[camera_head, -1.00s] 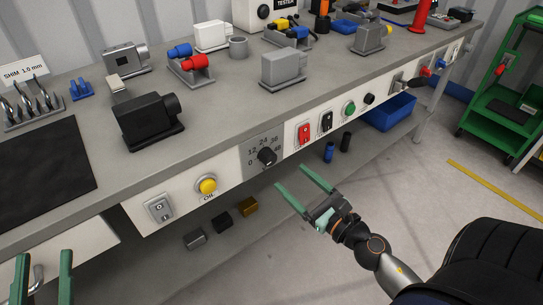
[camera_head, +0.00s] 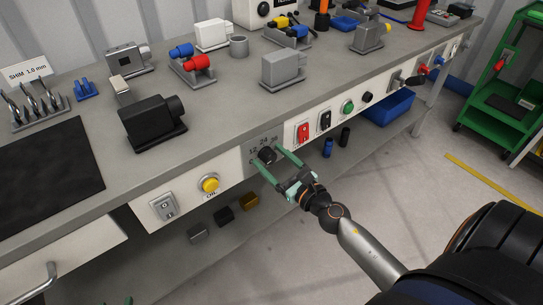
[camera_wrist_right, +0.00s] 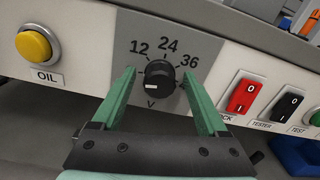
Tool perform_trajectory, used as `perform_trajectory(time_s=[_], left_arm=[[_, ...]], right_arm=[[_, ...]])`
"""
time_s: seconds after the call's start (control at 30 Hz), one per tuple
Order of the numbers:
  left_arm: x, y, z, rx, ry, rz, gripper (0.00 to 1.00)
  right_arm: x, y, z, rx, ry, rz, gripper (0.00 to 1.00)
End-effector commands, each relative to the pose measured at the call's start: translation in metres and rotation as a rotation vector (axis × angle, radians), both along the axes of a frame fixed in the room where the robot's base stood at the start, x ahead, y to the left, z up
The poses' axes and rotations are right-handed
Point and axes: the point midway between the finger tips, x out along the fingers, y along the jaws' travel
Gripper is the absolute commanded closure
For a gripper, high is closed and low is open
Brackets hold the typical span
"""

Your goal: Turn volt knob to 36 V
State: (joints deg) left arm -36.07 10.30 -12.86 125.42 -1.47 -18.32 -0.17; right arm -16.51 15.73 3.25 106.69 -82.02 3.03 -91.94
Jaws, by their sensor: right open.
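The black volt knob (camera_head: 267,155) sits on a grey dial plate on the bench's front panel. In the right wrist view the knob (camera_wrist_right: 159,74) has 12, 24 and 36 around its top and a V below. A white mark shows low on its face; which number the knob points to is unclear. My right gripper (camera_head: 265,157) is open, its green fingers on either side of the knob. In the wrist view the fingers (camera_wrist_right: 158,78) show gaps to the knob and cover the dial's lower sides.
Red (camera_head: 303,132) and black (camera_head: 325,121) switches are close on the right.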

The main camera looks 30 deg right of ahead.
Motion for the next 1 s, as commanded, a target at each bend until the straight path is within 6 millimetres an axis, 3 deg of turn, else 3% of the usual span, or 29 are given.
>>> perform_trajectory(time_s=[0.37,1.0], left_arm=[[-0.0022,-0.0001,-0.0048,-0.001,0.019,0.001,0.50],[-0.0020,0.0002,-0.0044,-0.001,0.018,0.002,0.50]], right_arm=[[0.0031,0.0004,0.0000,-0.001,0.000,0.000,0.26],[0.0028,0.0004,-0.0001,0.000,0.000,0.000,0.98]])
